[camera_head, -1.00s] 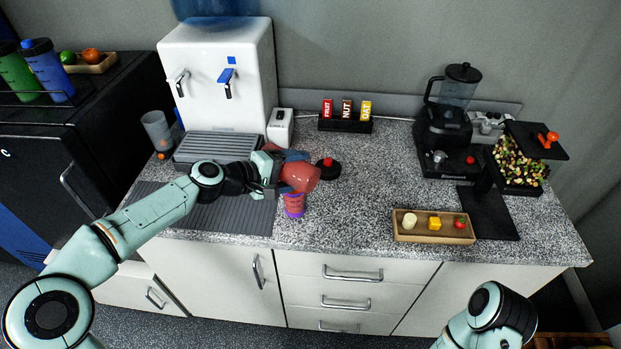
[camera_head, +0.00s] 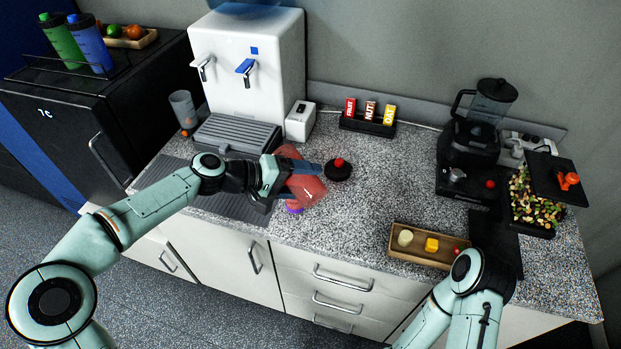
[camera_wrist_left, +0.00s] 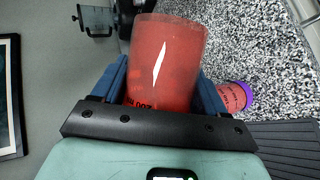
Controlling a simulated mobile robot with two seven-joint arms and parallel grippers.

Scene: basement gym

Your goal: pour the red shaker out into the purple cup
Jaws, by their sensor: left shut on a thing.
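My left gripper (camera_head: 287,188) is shut on the red shaker (camera_head: 308,188) and holds it tilted over on its side above the counter. In the left wrist view the translucent red shaker (camera_wrist_left: 167,62) sits between the two blue fingers. The purple cup (camera_head: 294,209) stands on the counter below it, mostly hidden by the shaker and gripper in the head view. In the left wrist view the cup (camera_wrist_left: 233,97) shows a red side and a purple band, apart from the shaker. I see no falling contents. My right gripper is out of view; only that arm's links show.
A black lid with a red knob (camera_head: 338,170) lies just behind the shaker. A white dispenser (camera_head: 250,75) and grey grille (camera_head: 238,137) stand behind left. A wooden tray (camera_head: 395,245) and blender (camera_head: 470,150) are to the right. The middle counter is clear.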

